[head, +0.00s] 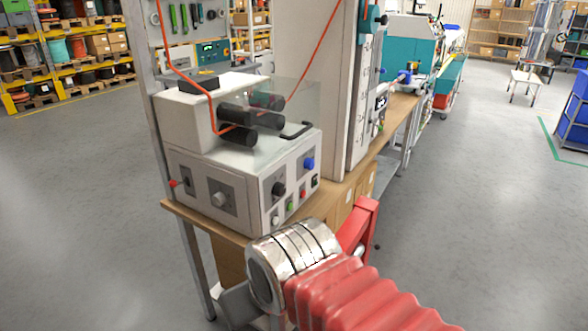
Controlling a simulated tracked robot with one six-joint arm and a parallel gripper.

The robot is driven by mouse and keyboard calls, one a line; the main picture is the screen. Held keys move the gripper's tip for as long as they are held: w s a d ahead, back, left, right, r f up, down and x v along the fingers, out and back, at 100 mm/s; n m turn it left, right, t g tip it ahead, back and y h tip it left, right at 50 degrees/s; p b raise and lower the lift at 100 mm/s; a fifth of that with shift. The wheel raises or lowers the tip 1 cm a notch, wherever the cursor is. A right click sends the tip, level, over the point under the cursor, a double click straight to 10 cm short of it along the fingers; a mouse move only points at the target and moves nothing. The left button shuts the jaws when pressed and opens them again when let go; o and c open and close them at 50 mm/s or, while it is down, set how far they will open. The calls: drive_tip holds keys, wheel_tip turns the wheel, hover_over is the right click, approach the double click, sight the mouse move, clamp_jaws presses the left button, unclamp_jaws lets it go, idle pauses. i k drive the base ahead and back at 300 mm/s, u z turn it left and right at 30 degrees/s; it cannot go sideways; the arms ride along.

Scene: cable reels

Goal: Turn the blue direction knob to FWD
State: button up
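The blue knob (309,163) sits at the upper right of the front panel of a white-grey machine (240,180) on a wooden bench. Its pointer direction and any FWD label are too small to read. My arm, with red bellows and a silver wrapped joint, reaches in from the lower right and ends in front of the bench, below and apart from the panel. No gripper fingers can be made out, so my gripper's opening does not show. Nothing of mine touches the blue knob.
A clear guard (290,100) and black rollers (237,134) with an orange cable are above. A tall cabinet (312,80) stands behind; the right floor is open.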

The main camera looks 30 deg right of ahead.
sight(309, 164)
drive_tip(key=u, duration=1.6)
drive_tip(key=k, duration=0.8)
drive_tip(key=z, duration=1.85)
